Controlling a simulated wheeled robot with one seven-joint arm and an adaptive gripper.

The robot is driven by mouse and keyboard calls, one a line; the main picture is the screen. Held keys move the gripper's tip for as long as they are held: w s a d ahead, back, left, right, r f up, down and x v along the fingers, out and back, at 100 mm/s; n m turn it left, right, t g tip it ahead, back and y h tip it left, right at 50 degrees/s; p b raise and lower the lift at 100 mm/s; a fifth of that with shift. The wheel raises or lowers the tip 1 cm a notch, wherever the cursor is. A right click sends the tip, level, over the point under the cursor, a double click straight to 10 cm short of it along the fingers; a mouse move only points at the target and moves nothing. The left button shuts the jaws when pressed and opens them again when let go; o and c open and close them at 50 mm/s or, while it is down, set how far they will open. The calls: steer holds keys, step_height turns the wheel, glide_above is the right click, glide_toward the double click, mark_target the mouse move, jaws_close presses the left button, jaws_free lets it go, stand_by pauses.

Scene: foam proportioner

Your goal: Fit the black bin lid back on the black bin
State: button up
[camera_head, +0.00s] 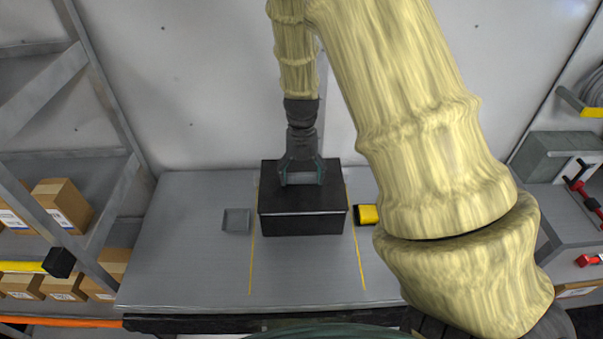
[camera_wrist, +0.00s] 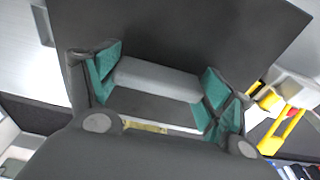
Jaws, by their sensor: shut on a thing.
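The black bin (camera_head: 303,226) stands on the grey table between two yellow lines. The black bin lid (camera_head: 333,200) lies over its top, roughly square with it; a thin seam shows along the front. I cannot tell whether the lid is fully seated or slightly raised. My gripper (camera_head: 302,180) points down over the lid's middle. In the wrist view, the teal fingers of my gripper (camera_wrist: 160,88) are shut on the lid's grey bar handle (camera_wrist: 155,78), one at each end. The dark lid (camera_wrist: 190,35) fills much of that view, and the bin's inside is hidden.
A small grey tray (camera_head: 237,221) sits left of the bin. A yellow and black object (camera_head: 367,214) is close on the right. The front of the table (camera_head: 200,275) is clear. Shelving with cardboard boxes (camera_head: 62,205) stands at left; a grey box (camera_head: 552,155) is at right.

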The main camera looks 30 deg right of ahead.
steer(key=o, duration=1.1)
steer(key=shift+f, duration=0.1)
steer(key=shift+c, duration=0.2)
step_height(320, 180, up, 12)
steer(key=w+b, duration=0.1)
steer(key=b, duration=0.2)
steer(key=shift+w+d+b, duration=0.15)
steer(key=shift+d+b, duration=0.2)
steer(key=shift+b, duration=0.05)
